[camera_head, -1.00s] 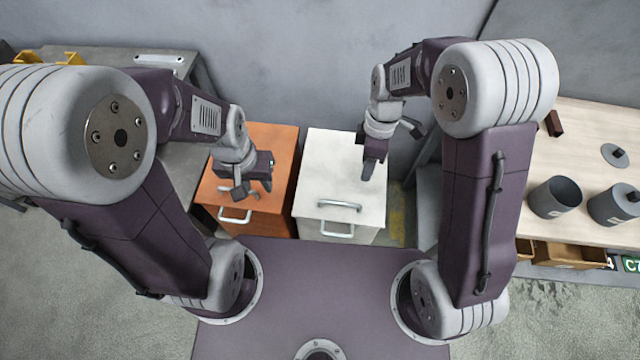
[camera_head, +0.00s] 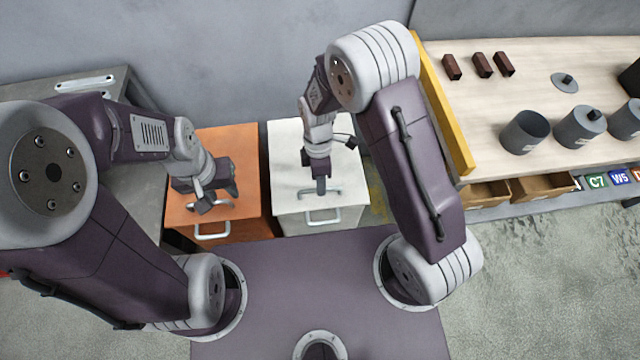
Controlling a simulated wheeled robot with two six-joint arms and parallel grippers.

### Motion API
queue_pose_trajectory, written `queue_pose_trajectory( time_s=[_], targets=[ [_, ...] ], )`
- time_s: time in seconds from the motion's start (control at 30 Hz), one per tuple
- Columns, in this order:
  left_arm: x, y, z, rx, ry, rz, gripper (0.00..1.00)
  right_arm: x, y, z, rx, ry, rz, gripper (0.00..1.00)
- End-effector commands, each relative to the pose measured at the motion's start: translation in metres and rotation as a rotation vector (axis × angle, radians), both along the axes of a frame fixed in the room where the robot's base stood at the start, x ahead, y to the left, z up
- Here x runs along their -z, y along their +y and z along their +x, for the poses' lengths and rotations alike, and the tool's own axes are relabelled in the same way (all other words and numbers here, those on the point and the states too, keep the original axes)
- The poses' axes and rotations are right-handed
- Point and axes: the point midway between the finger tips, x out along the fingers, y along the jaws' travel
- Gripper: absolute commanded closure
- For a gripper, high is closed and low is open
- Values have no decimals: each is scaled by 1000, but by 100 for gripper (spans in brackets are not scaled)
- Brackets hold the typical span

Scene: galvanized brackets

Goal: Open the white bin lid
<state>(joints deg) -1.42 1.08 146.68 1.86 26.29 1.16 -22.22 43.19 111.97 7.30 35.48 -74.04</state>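The white bin (camera_head: 285,160) stands in front of me with its lid down flat. A metal handle (camera_head: 334,188) lies on the lid near its front edge, and a second handle (camera_head: 322,220) is on the front face. My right gripper (camera_head: 321,187) points down at the lid handle; its fingertips overlap the handle in view, and I cannot tell whether they touch it or how far apart they are. My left gripper (camera_head: 218,197) is open and empty above the front part of the orange bin's lid.
The orange bin (camera_head: 235,150) stands close beside the white bin on the left. A grey table (camera_head: 135,100) is at far left. On the right, a wooden workbench (camera_head: 480,120) holds dark blocks (camera_head: 482,65) and grey canisters (camera_head: 525,132), with a yellow edge (camera_head: 445,105) near my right arm.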

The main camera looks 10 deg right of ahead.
Motion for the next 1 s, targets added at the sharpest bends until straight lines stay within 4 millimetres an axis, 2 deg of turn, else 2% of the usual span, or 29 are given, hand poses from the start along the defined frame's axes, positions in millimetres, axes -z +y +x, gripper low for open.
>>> queue_pose_trajectory(
  time_s=[0.1, 0.37, 0.43, 0.5, 1.0],
  targets=[
    [3, 0, 0, 0, 0, 0, 64, 12, 0, -3, 0, 1, 0, 66],
    [3, 0, 0, 0, 0, 0, 64, 14, 0, -3, 1, 0, 0, 66],
    [3, 0, 0, 0, 0, 0, 64, 14, 0, -3, 1, 0, 0, 80],
    [3, 0, 0, 0, 0, 0, 64, 14, 0, -3, 1, 0, 0, 99],
    [3, 0, 0, 0, 0, 0, 64, 13, 0, -3, 1, 0, 1, 100]
  ],
)
